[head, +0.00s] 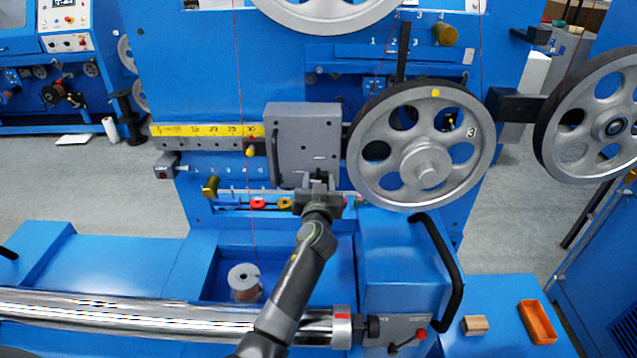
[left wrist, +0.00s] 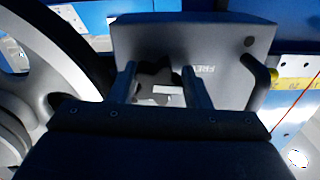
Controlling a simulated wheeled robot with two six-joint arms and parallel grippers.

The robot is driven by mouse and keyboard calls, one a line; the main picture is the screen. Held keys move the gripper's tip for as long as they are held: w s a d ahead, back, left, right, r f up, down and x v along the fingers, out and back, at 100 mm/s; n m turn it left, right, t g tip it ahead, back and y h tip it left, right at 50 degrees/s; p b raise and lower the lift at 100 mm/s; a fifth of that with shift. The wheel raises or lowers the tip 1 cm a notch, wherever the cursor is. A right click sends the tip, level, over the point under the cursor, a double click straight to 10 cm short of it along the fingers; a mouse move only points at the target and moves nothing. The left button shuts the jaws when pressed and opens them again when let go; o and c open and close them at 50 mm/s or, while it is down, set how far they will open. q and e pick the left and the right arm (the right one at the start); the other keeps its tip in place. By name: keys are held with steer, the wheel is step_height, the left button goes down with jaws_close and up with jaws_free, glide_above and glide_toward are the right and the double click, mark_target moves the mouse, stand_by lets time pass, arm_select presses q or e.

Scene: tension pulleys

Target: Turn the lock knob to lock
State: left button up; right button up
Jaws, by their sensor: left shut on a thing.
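The grey carriage box (head: 303,140) sits on the rail beside the large spoked pulley wheel (head: 420,145). A white mark on the knob lies roughly level, and the lettering "FREE" stands beside the right finger. My left gripper (head: 318,187) is under the box in the head view. Its two fingers (left wrist: 160,88) stand on either side of the knob and are shut on it. The knob is hidden in the head view. My right gripper is not in view.
A yellow scale (head: 205,130) runs left of the box. A curved handle (left wrist: 258,80) stands on the box near my fingers. A second wheel (head: 600,122) is at the right. Below are a wire spool (head: 244,282), a steel roller (head: 130,312) and an orange tray (head: 537,322).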

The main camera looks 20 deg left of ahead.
arm_select(q)
steer(key=m, duration=0.4)
steer(key=shift+r, duration=0.1)
steer(key=m, duration=0.4)
steer(key=m+p, duration=0.1)
steer(key=m, duration=0.4)
steer(key=shift+a+r, duration=0.1)
steer(key=shift+r, duration=0.05)
steer(key=shift+m+p, duration=0.5)
steer(key=shift+m, duration=1.3)
steer(key=o, duration=0.9)
steer(key=shift+o, duration=0.2)
